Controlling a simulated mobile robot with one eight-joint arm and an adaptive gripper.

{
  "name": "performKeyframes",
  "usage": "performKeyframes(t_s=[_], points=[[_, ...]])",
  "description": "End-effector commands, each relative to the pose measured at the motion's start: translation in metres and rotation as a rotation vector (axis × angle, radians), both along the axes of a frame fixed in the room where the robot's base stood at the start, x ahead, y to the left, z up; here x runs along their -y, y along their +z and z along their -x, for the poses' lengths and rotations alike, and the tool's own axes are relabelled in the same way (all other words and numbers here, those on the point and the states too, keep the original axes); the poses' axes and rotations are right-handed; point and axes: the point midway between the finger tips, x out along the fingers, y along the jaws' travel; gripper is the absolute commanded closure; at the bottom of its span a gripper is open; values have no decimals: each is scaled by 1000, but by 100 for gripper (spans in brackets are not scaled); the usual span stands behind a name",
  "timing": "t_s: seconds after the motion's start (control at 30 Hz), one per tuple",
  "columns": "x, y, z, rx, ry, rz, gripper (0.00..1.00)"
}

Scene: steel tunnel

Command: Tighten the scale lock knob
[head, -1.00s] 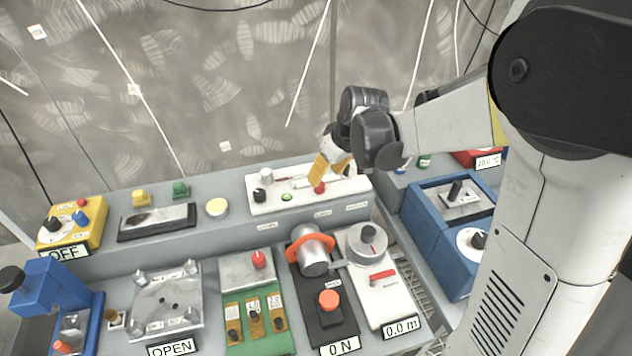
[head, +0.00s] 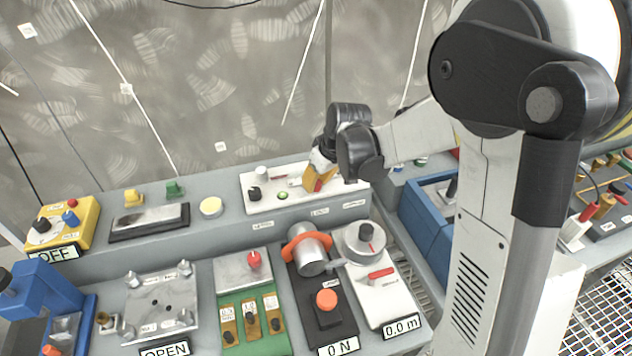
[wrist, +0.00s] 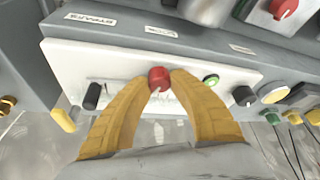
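The red knob (wrist: 159,77) stands on a white panel (wrist: 80,56) with a slide scale, at the back of the bench. I take it for the scale lock knob; the label print near it is too small to read surely. My gripper (wrist: 161,79) has its two yellow fingertips on either side of the knob, with hardly any gap showing. Whether they press on it I cannot tell. In the head view my gripper (head: 316,186) points down at the white panel (head: 262,205), and its fingers mostly hide the red knob.
In front stand a metal cylinder with an orange ring (head: 303,243) and a grey dial (head: 364,240). A blue box (head: 422,217) is to the right.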

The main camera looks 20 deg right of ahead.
Motion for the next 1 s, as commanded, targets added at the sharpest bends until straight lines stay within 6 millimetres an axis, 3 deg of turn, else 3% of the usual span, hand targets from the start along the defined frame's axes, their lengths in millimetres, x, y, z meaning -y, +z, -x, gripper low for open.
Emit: performKeyframes(t_s=[0.47, 1.0], points=[[-1, 0, 1, -2, -99, 1, 100], [-1, -1, 1, 0, -570, 1, 100]])
